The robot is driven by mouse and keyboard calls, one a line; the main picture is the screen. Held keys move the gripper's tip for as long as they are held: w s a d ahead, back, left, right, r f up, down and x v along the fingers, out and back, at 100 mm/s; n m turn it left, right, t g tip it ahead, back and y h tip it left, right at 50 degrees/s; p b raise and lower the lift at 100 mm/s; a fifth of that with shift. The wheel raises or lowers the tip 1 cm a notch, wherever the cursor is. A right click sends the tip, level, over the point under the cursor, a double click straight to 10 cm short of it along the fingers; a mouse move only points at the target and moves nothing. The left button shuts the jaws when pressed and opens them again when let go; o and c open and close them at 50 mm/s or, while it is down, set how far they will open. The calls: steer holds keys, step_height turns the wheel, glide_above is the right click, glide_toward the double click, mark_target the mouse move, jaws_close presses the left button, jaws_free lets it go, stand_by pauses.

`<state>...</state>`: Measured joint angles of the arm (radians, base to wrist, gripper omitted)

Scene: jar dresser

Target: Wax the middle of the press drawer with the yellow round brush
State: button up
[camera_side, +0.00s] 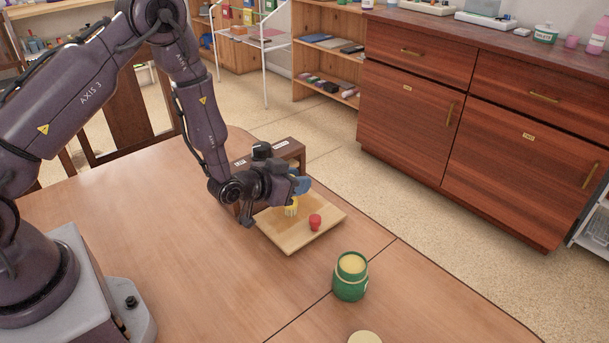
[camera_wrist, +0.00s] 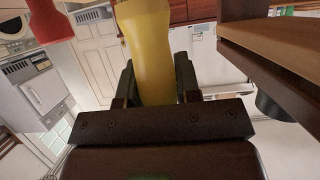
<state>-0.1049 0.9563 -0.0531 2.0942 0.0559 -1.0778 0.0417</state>
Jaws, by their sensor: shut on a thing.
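My gripper (camera_side: 288,190) is shut on a yellow piece, which I take as the yellow round brush (camera_side: 291,209). In the wrist view the yellow brush (camera_wrist: 150,50) stands between the two fingers; its bristles cannot be made out. The gripper is over a pale wooden board (camera_side: 293,240). A red piece (camera_side: 315,222) stands on the board, and it also shows in the wrist view (camera_wrist: 47,32). A blue piece (camera_side: 303,185) is beside the gripper. A small dark wooden box with white labels (camera_side: 290,146) is behind; I cannot tell whether it is the press.
A green jar (camera_side: 350,283) with a yellowish top surface stands open on the table, right of the board. A pale disc (camera_side: 365,337) lies at the front edge of the picture. A large dark cabinet (camera_side: 480,120) with drawers and doors stands beyond the table.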

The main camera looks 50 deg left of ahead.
steer(key=shift+s, duration=2.4)
steer(key=shift+w, duration=5.6)
step_height(320, 180, up, 8)
steer(key=shift+s, duration=0.1)
